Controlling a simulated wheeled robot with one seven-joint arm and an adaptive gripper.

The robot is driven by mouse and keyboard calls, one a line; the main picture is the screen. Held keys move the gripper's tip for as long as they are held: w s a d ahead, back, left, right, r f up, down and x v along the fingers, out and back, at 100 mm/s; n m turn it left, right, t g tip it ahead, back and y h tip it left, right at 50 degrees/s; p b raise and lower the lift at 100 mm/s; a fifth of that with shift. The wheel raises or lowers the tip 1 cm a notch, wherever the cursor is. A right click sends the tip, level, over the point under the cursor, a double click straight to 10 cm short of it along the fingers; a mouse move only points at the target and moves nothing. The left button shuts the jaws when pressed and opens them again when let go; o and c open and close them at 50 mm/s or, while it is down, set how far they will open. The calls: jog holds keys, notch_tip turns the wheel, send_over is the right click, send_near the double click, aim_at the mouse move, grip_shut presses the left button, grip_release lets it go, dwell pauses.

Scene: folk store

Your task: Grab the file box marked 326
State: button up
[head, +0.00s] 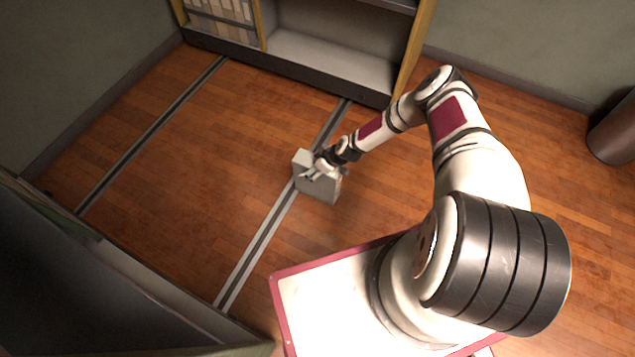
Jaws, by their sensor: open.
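A small grey-white box (318,190) stands on the wooden floor, partly over a floor rail, near the middle of the head view. No number can be read on it from here. My gripper (312,174) is at the top of this box, open, with its fingers over or beside the top part. I cannot tell whether the fingers touch the box. The gripper and wrist hide part of the box's top and right side.
A shelf unit (330,62) with yellow uprights stands at the back, its left bay holding a row of files (222,20). Two metal rails (150,135) cross the floor. A dark cabinet (90,285) is at lower left, a dark bin (615,135) at right.

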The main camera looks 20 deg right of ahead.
jog(key=shift+c, duration=0.5)
grip_shut()
jog(key=shift+r, duration=0.1)
jog(key=shift+r, duration=0.1)
